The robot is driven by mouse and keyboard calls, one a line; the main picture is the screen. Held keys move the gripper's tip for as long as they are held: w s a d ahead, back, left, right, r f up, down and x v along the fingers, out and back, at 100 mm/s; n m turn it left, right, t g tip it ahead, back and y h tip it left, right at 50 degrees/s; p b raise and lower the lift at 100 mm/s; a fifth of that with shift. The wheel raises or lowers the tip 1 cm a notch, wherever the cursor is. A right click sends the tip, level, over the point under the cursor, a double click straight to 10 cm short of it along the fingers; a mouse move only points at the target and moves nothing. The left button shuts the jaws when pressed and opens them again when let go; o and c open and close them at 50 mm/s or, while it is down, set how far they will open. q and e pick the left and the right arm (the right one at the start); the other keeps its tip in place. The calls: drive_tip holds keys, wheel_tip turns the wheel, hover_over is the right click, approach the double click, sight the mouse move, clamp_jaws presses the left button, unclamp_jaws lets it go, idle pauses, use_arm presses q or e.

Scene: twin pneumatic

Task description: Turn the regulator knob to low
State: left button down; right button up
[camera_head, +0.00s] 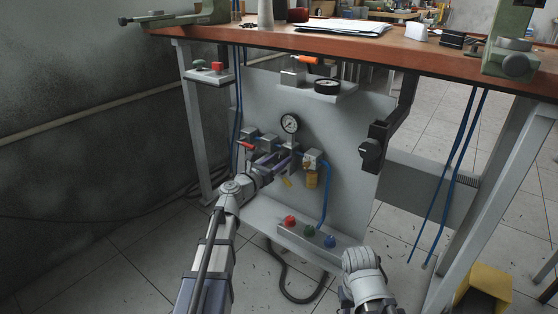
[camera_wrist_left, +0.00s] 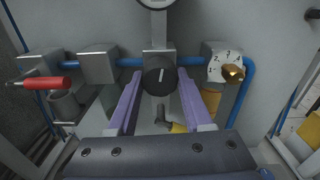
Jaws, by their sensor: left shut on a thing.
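The regulator knob (camera_wrist_left: 159,77) is round and black with a short white mark, which points up and slightly right in the left wrist view. It sits on the front of the middle grey unit of the air line, below the gauge (camera_head: 290,123). My left gripper (camera_wrist_left: 160,84) has its two purple fingers on either side of the knob and is shut on it. In the head view the left gripper (camera_head: 287,160) reaches in from the lower left and hides the knob. My right arm shows at the lower right, but its fingers are not visible.
A red-handled valve (camera_wrist_left: 45,83) is left of the regulator. A brass knob (camera_wrist_left: 233,73) on a numbered dial is close on the right. Red, green and blue buttons (camera_head: 311,230) lie below. A black bracket (camera_head: 378,140) hangs to the right, under the wooden tabletop (camera_head: 330,40).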

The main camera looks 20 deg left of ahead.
use_arm(q)
drive_tip(key=shift+n, duration=1)
drive_tip(key=shift+c, duration=1.5)
unclamp_jaws()
drive_tip(key=shift+s, duration=0.15)
drive_tip(key=v, duration=0.7)
drive_tip(key=shift+s, duration=0.25)
drive_tip(key=shift+a, duration=0.1)
